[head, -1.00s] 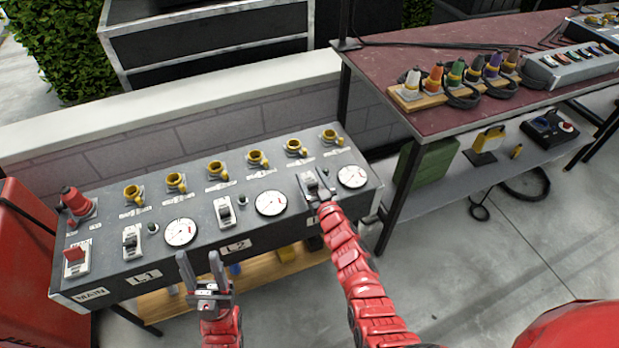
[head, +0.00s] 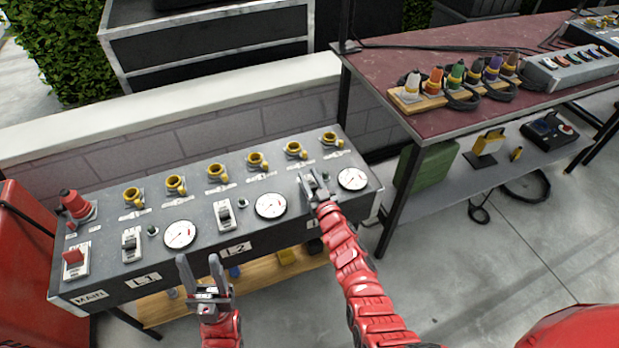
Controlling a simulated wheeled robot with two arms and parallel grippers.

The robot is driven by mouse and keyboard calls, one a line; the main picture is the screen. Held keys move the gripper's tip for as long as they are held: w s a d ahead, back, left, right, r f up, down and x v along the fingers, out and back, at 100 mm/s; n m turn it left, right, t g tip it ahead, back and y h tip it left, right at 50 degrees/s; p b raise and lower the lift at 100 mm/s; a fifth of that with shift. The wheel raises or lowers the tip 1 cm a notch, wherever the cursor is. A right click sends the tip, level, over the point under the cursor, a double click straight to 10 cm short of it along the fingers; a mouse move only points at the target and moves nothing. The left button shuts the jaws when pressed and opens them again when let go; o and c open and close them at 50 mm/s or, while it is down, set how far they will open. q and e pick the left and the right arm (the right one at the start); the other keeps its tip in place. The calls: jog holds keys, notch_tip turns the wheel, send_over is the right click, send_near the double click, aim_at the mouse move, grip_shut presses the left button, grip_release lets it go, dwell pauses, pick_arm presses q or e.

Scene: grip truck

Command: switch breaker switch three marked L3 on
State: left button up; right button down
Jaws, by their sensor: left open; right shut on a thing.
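The grey breaker panel (head: 100,258) stands in front of me. The L1 switch (head: 131,244) and the L2 switch (head: 225,214) sit in white plates on its top, each beside a dial. My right gripper (head: 313,186) is at the third switch, left of the right-hand dial (head: 352,179), and is shut on that switch. Its fingers hide most of the L3 switch, so I cannot tell its position. The L3 label is mostly hidden behind my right arm. My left gripper (head: 202,272) is open and empty, in front of the panel's front face between the L1 and L2 labels.
A row of yellow sockets (head: 217,173) lines the panel's back. The red main switch (head: 74,258) and a red plug (head: 75,203) are at its left end. A dark red table (head: 400,60) with coloured plugs stands at the right. Open floor lies at front right.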

jog(key=shift+w+a+r+g+h+p, duration=0.2)
jog(key=shift+g+p, duration=0.6)
jog(key=shift+p, duration=1.6)
jog(key=shift+w+g+h+p, duration=0.3)
jog(key=shift+g+p, duration=0.5)
jog(key=shift+p, duration=1.6)
jog(key=shift+w+f+p, duration=0.1)
jog(key=shift+f+p, duration=0.05)
jog(key=shift+p, duration=0.2)
jog(key=shift+f+g+p, duration=0.3)
jog(key=shift+f+g, duration=0.05)
jog(key=shift+g, duration=0.05)
jog(key=shift+f, duration=0.1)
jog(key=c, duration=0.5)
grip_release()
